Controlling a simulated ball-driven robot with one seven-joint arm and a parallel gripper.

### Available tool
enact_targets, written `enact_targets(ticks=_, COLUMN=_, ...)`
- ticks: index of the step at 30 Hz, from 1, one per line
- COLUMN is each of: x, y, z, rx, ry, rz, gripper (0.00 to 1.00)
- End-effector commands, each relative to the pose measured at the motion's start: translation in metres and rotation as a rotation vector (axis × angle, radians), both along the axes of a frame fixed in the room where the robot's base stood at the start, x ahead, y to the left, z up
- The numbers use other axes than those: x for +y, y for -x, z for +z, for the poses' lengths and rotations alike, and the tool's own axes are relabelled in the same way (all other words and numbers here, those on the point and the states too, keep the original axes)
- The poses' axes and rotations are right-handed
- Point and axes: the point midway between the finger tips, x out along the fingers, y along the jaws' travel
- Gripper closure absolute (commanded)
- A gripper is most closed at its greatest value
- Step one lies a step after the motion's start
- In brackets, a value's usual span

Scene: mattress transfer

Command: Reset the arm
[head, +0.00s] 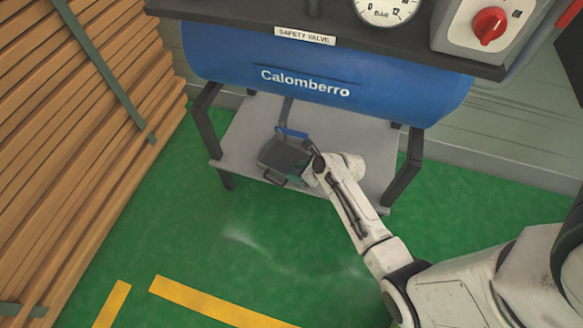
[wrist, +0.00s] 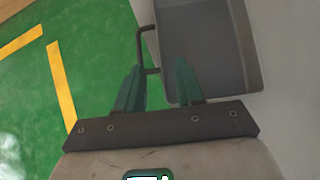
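My arm reaches from the lower right to the shelf, and my gripper (head: 302,172) is beside a dark grey bin (head: 282,156) with a wire handle. In the wrist view my gripper (wrist: 159,66) has two green fingers standing apart with a gap between them. The grey bin (wrist: 205,45) is just beyond the fingertips, and its handle (wrist: 140,45) is close to the left finger. Whether a finger touches the bin or handle I cannot tell. Nothing is seen clamped between the fingers.
The bin sits on a grey shelf (head: 355,150) under a blue Calomberro tank (head: 390,98) with dark legs (head: 405,165). A blue-handled item (head: 291,133) is by the bin. Stacked planks (head: 75,130) stand at left. The green floor (head: 190,230) in front is clear, with yellow lines (head: 210,302).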

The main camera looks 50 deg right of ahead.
Motion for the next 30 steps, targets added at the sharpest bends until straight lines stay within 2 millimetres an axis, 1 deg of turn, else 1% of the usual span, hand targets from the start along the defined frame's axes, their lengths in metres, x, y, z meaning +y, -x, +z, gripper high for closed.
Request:
enact_targets(ticks=21, x=0.001, y=0.002, z=0.001, rx=0.002, ry=0.009, rz=0.013, gripper=0.63)
enact_targets(ticks=23, x=0.005, y=0.004, z=0.002, rx=0.010, ry=0.042, rz=0.057, gripper=0.63)
enact_targets(ticks=26, x=0.016, y=0.010, z=0.007, rx=0.031, ry=0.143, rz=0.198, gripper=0.63)
enact_targets(ticks=29, x=0.033, y=0.022, z=0.014, rx=0.061, ry=0.296, rz=0.421, gripper=0.63)
enact_targets(ticks=30, x=0.040, y=0.029, z=0.017, rx=0.074, ry=0.364, rz=0.524, gripper=0.63)
